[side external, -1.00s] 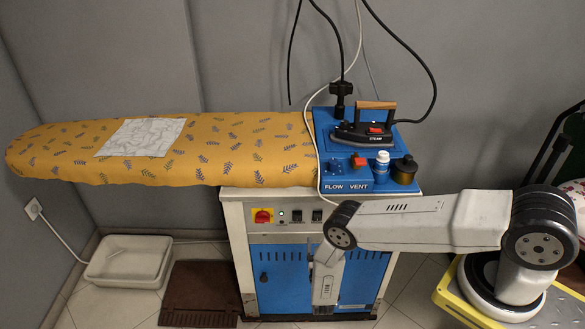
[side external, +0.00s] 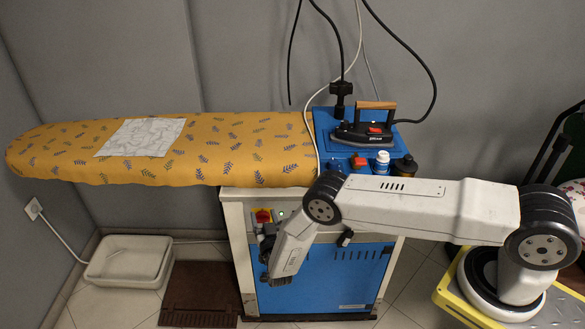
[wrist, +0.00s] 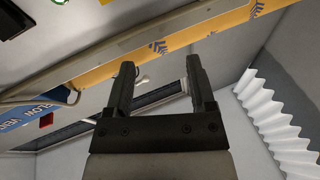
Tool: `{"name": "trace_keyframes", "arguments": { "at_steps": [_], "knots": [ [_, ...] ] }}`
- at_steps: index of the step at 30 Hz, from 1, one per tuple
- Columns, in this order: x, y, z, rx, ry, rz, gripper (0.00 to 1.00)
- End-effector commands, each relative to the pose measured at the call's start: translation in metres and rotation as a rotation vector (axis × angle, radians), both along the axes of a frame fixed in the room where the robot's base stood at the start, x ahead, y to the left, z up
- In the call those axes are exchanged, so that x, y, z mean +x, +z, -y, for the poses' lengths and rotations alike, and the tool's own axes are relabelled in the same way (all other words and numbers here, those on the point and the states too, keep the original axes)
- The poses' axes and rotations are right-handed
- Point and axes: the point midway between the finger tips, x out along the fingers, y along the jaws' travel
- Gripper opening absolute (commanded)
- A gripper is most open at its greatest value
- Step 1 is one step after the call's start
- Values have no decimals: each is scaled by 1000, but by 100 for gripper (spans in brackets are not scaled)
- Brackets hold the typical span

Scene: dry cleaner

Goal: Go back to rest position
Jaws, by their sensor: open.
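My gripper (wrist: 160,66) is open in the wrist view, with its two dark fingers apart and nothing between them. In the side external view my gripper (side external: 266,238) is small and partly hidden by my forearm. It is in front of the white and blue cabinet (side external: 335,270), below the ironing board (side external: 235,150) and close to the red and yellow switch. My arm is bent, with its forearm pointing down in front of the cabinet.
The iron (side external: 365,131) stands on the blue panel beside a small white bottle (side external: 382,160). A white patterned cloth (side external: 140,137) lies flat on the yellow board. Cables hang above the iron. A white tray (side external: 130,262) and brown mat (side external: 200,290) are on the floor.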

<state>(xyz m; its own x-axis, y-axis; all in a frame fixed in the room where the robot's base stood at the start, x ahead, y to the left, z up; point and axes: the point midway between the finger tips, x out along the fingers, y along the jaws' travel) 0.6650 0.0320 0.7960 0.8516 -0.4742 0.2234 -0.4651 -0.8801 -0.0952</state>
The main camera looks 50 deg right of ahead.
Motion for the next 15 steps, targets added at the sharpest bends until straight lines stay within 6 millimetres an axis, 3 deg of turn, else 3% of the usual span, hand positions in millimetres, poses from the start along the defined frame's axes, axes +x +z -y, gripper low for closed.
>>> {"name": "trace_keyframes", "arguments": {
  "at_steps": [1,6,15],
  "knots": [
    [14,16,-11,12,35,-2,71],
    [47,54,-34,46,134,-62,71],
    [72,104,-43,116,254,-241,71]
  ]
}}
